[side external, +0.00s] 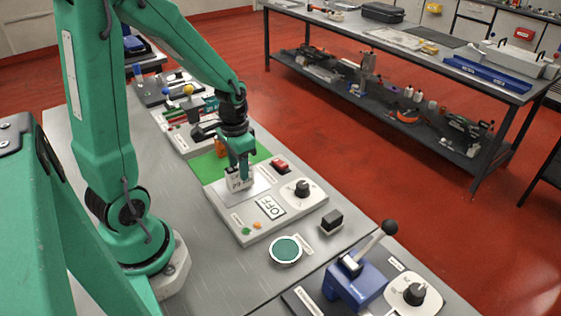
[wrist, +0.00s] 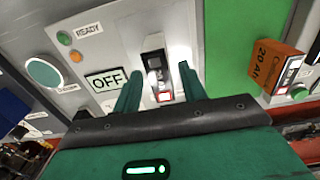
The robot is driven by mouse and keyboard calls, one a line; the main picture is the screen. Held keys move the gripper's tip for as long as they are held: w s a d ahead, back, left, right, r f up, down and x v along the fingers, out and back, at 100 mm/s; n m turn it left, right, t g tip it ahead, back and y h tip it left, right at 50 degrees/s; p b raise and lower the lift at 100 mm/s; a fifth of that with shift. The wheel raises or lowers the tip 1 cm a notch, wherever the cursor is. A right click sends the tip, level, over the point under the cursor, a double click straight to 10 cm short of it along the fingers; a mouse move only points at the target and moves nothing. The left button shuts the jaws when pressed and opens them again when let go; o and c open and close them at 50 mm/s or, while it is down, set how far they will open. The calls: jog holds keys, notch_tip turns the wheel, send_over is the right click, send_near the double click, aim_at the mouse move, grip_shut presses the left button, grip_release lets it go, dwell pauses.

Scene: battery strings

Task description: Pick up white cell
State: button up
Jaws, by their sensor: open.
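The white cell (side external: 238,183) stands on a light plate on the grey panel in the side external view, with dark marks on its face. My gripper (side external: 240,170) is directly above it, pointing down, its fingers reaching the cell's upper part. In the wrist view the cell (wrist: 155,63) shows a dark and white face with a red mark, between the two fingertips. My gripper (wrist: 159,82) is open there, one finger on each side. Whether the fingers touch the cell cannot be told. The fingers hide part of the cell.
An orange cell (wrist: 276,66) marked 20 Ah stands beside the green area (wrist: 240,40). The OFF sign (side external: 270,207), a black knob (side external: 302,188) and a red switch (side external: 280,164) are close by on the panel. A round green disc (side external: 286,250) and a blue lever device (side external: 356,283) are nearer the front.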

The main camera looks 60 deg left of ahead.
jog(key=shift+c, duration=0.4)
jog(key=c, duration=0.8)
jog(key=shift+r, duration=0.1)
jog(key=shift+r, duration=0.1)
jog(key=shift+r, duration=2.3)
